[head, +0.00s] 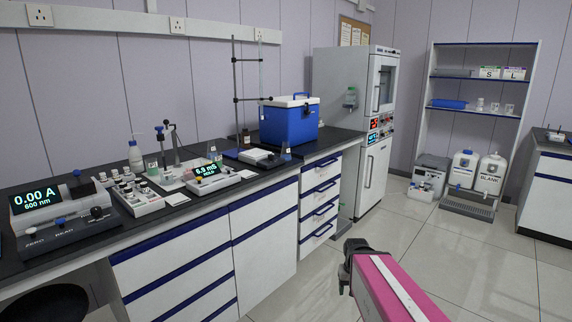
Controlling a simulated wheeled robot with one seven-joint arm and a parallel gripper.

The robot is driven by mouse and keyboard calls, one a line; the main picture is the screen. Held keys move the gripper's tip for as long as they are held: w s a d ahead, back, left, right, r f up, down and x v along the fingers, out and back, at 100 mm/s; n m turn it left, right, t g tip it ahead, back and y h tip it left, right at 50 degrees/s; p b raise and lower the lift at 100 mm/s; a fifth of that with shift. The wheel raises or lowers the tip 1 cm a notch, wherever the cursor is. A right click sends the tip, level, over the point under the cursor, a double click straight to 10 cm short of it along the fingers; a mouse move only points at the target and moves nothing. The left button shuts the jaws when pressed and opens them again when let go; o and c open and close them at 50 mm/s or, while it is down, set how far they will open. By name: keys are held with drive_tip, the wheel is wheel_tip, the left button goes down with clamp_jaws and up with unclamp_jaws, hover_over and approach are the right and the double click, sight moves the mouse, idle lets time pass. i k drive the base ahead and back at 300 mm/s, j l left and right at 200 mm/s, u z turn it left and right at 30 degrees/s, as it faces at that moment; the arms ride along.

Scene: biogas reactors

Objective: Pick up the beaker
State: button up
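My gripper (349,266) is the dark end of my pink arm, low in the picture right of centre. It is over the open floor in front of the bench, apart from everything on it. Its fingers are too small and dark to tell whether they are open. No beaker stands out clearly. Small clear vessels (495,106) stand on the far shelf and may be beakers.
The long black-topped bench (262,179) carries a meter (212,178), a photometer (62,219), a white bottle (135,157) and a blue cool box (289,122). A tall cabinet (340,80), shelf rack (479,45) and canisters (463,168) stand behind. The tiled floor between is clear.

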sight(217, 156)
drive_tip(key=u, duration=1.5)
